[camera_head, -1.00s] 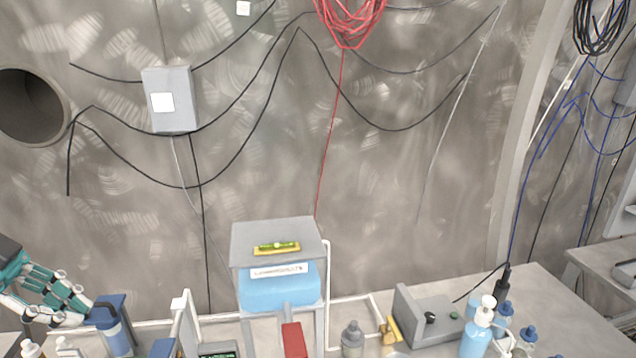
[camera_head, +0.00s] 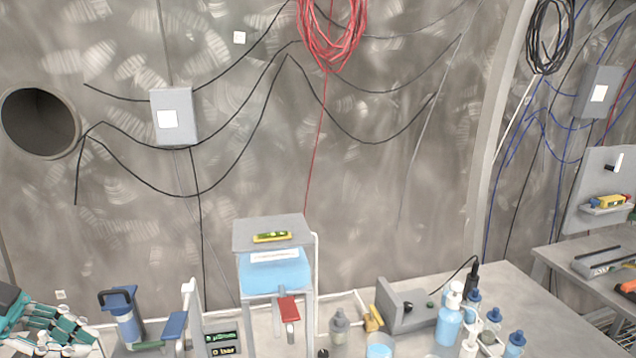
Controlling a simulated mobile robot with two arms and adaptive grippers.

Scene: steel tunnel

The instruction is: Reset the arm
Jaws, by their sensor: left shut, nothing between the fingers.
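My left gripper (camera_head: 78,333) shows at the lower left edge of the head view, a teal and grey hand with its fingers pointing right. It is shut and empty. It is to the left of a blue cylinder device with a dark handle (camera_head: 126,318), with a small gap between them in the picture. My right gripper is not in view.
A grey stand with a blue tank (camera_head: 274,279) and a spirit level (camera_head: 272,237) on top stands mid-bench. A grey control box (camera_head: 408,308) and several blue bottles (camera_head: 449,318) stand to the right. The bench (camera_head: 560,325) is bare at its right end. A second table stands further right.

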